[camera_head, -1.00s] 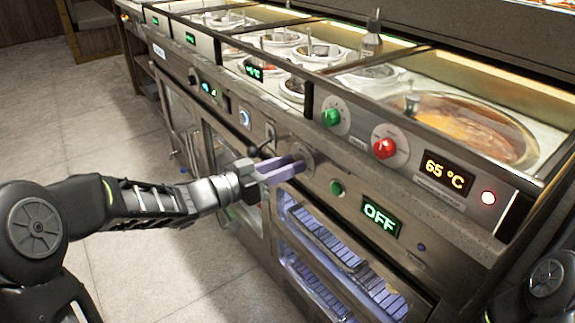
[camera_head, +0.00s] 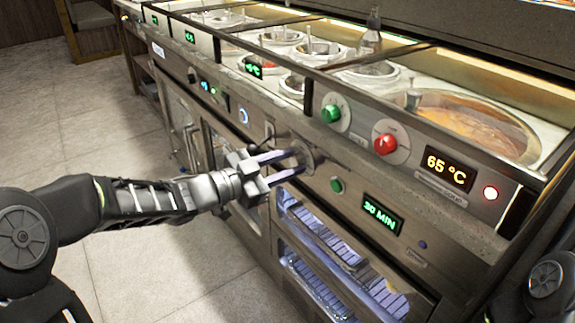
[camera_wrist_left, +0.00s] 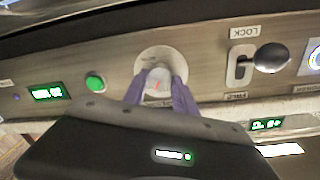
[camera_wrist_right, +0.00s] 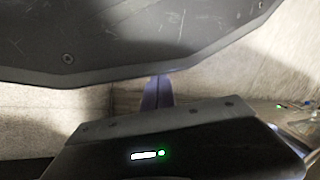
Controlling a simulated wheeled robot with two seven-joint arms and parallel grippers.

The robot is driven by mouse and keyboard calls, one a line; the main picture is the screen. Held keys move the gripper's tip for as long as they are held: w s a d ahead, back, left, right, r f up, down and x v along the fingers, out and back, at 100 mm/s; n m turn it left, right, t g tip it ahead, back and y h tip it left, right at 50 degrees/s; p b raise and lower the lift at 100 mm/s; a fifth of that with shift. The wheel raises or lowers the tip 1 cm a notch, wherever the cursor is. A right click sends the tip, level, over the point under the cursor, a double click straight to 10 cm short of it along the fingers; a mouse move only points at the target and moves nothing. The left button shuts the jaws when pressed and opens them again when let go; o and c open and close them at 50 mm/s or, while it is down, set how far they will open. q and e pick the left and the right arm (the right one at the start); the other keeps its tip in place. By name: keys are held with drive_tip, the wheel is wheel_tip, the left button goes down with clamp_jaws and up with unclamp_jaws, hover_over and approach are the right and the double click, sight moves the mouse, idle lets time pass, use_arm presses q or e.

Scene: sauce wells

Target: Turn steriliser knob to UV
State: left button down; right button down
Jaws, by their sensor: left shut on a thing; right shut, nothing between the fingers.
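The steriliser knob (camera_wrist_left: 157,80) is a pale round knob with a small red mark, on a round plate (camera_wrist_left: 161,58) in the steel panel. My left gripper (camera_head: 297,161) is shut on it, with one purple finger on each side; in the head view the fingers largely hide the knob. The steriliser display (camera_head: 383,214) reads 30 MIN in green. No UV label is readable. My right gripper (camera_wrist_right: 157,92) is shut and empty in the right wrist view, away from the panel.
A green button (camera_head: 337,185) is beside the display. In the left wrist view, a black lever (camera_wrist_left: 271,58) marked LOCK is close to the knob. Lit steriliser racks (camera_head: 345,250) are below. The floor at left is clear.

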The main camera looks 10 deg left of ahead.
use_arm(q)
drive_tip(key=shift+m+b, duration=0.55)
drive_tip(key=shift+m, duration=0.95)
drive_tip(key=c, duration=1)
unclamp_jaws()
